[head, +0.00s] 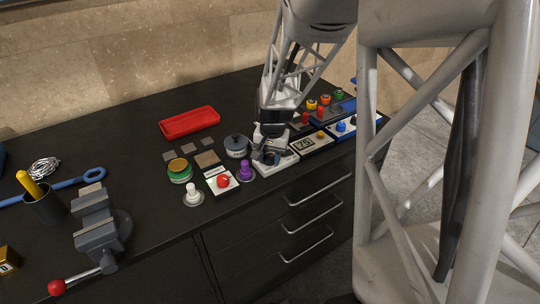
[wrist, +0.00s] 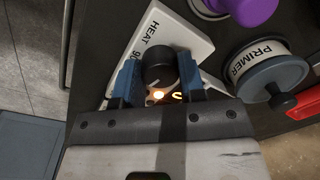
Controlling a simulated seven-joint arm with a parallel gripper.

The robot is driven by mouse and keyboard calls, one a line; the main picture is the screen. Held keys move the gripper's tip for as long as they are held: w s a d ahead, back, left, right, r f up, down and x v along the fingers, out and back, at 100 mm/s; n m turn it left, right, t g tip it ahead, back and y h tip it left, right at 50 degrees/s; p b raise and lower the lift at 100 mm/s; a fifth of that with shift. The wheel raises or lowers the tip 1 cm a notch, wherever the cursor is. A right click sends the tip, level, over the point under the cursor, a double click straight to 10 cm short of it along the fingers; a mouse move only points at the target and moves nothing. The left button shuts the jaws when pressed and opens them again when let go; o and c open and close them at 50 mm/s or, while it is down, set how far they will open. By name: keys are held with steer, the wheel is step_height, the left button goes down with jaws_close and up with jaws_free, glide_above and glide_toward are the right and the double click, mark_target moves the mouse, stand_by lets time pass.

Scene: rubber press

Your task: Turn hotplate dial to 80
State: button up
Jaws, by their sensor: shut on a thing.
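The hotplate dial is a black round knob (wrist: 159,62) on a white plate marked HEAT (wrist: 160,28); part of a number, seemingly 90, shows beside it. In the wrist view my gripper (wrist: 158,74) has its blue fingers on both sides of the knob, shut on it. The dial's pointer and most of its scale are hidden. A small orange light glows between the fingers. In the head view my gripper (head: 268,156) is down over the white plate (head: 280,165) and hides the knob.
Right of the plate stands a panel with a small display (head: 305,144), seemingly reading 75. A purple knob (head: 245,171) and a grey pot (head: 236,146), labelled PRIMER in the wrist view, stand close on the left. A red tray (head: 190,122) lies farther back.

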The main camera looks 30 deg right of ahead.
mark_target(271, 157)
steer(key=shift+m, duration=0.3)
steer(key=o, duration=0.6)
steer(key=shift+o, duration=0.2)
steer(key=shift+r, duration=0.1)
steer(key=shift+s+d+r, duration=0.1)
steer(key=shift+r, duration=1.85)
steer(key=shift+s+d+r, duration=0.1)
steer(key=shift+r, duration=1.8)
steer(key=shift+a, duration=0.15)
steer(key=s+a+r+n+t, duration=0.1)
steer(key=s+a+r+n, duration=0.3)
steer(key=s+a, duration=0.5)
steer(key=s+a+r+n+t, duration=0.1)
steer(key=s+a+r+n, duration=0.4)
steer(key=s+a, duration=0.5)
steer(key=shift+s+a+r+n, duration=0.15)
steer(key=shift+s+r+n, duration=0.25)
steer(key=shift+r, duration=0.4)
